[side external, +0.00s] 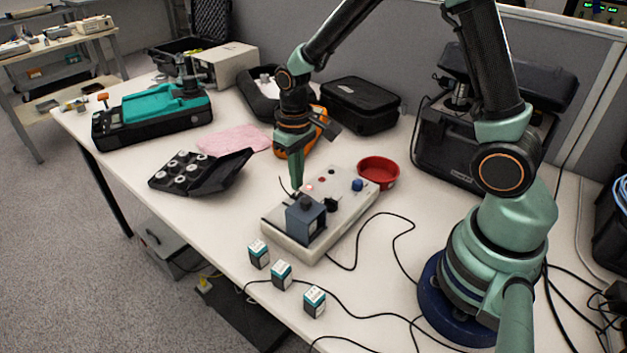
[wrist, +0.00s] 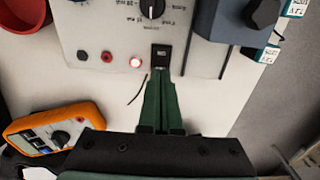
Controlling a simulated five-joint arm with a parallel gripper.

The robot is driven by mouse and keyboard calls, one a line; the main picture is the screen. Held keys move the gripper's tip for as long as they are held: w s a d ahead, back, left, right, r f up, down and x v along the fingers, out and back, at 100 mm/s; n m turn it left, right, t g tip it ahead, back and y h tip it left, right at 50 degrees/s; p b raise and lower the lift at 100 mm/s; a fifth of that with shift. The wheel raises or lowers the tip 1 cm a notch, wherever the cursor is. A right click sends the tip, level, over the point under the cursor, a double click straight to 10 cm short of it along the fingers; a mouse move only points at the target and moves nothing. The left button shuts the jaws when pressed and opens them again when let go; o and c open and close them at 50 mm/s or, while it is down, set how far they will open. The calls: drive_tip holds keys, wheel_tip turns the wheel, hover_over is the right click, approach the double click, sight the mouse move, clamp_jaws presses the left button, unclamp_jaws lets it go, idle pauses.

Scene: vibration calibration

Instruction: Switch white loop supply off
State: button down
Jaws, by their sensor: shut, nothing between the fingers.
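The white loop supply (side external: 340,190) is a pale box lying flat on the table; its panel also shows in the wrist view (wrist: 110,30). A black rocker switch (wrist: 160,54) sits on the panel. A black dial (wrist: 152,8) is at the top of the wrist view. My gripper (wrist: 160,74) is shut and empty, its fingertips right at the switch's near edge; I cannot tell whether they touch. In the side view, my gripper (side external: 297,189) points down at the box.
A blue-grey block (side external: 305,220) stands on the box beside my gripper. An orange meter (side external: 290,146) and red bowl (side external: 379,171) are close by. Small labelled cubes (side external: 281,275) stand in front. A black cable (side external: 405,235) crosses the table. A black open case (side external: 200,172) lies left.

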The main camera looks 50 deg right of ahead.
drive_tip(key=shift+f, duration=0.9)
idle(0.7)
drive_tip(key=shift+r, duration=3.55)
wheel_tip(320, 180, up, 7)
drive_tip(key=t, duration=0.2)
hover_over(298, 193)
drive_tip(key=s, duration=0.3)
drive_tip(key=s+d+r+t, duration=0.1)
drive_tip(key=s+r+t, duration=0.2)
drive_tip(key=s+r, duration=0.2)
drive_tip(key=shift+s+r+t, duration=0.3)
drive_tip(key=shift+s+r, duration=0.05)
drive_tip(key=shift+s, duration=0.5)
drive_tip(key=shift+d, duration=0.1)
